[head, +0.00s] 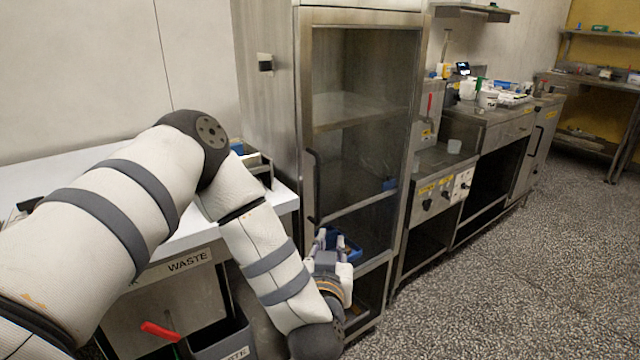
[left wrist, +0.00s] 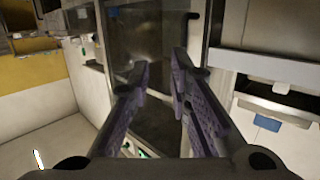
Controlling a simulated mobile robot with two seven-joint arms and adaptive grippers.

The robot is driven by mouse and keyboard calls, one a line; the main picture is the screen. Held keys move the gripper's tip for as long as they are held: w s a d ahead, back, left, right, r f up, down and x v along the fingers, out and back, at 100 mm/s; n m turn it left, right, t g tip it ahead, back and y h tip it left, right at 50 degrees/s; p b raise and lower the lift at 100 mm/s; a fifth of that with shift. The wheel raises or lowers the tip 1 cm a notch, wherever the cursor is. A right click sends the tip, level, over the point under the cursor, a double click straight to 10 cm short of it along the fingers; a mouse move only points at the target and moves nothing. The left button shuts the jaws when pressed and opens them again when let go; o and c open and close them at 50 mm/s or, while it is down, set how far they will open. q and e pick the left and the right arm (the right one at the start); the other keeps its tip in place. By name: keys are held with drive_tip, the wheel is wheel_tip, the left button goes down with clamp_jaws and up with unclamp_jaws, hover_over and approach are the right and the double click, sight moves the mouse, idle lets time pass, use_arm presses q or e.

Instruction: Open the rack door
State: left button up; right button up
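The rack (head: 300,120) is a tall metal cabinet in the middle of the head view. Its glazed door (head: 362,150) appears shut, with shelves showing through the glass. A dark upright handle (head: 313,185) runs along the door's left side. My left gripper (head: 328,238) is in front of the lower door, near the handle's lower end. In the left wrist view its two fingers (left wrist: 157,68) are spread apart with nothing between them. A dark bar that looks like the handle (left wrist: 193,32) shows just beyond the right finger; contact is unclear. My right gripper is out of view.
A white-topped waste bench (head: 190,245) stands left of the rack, under my left arm, with a grey bin (head: 220,338) below. A metal counter (head: 440,165) with knobs adjoins the rack's right side. The speckled floor (head: 490,270) at right is clear.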

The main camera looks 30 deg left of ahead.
sight(318, 188)
use_arm(q)
drive_tip(key=w+a+r+y, duration=0.1)
drive_tip(key=w+a, duration=0.2)
drive_tip(key=w+a+r+n+y+b, duration=0.1)
drive_tip(key=w+a+r, duration=0.1)
drive_tip(key=w+a, duration=0.1)
drive_tip(key=w+a+r, duration=0.1)
drive_tip(key=w+a, duration=0.2)
drive_tip(key=w, duration=0.2)
drive_tip(key=shift+a+r+n+y, duration=0.3)
drive_tip(key=shift+a+n+y, duration=0.1)
clamp_jaws()
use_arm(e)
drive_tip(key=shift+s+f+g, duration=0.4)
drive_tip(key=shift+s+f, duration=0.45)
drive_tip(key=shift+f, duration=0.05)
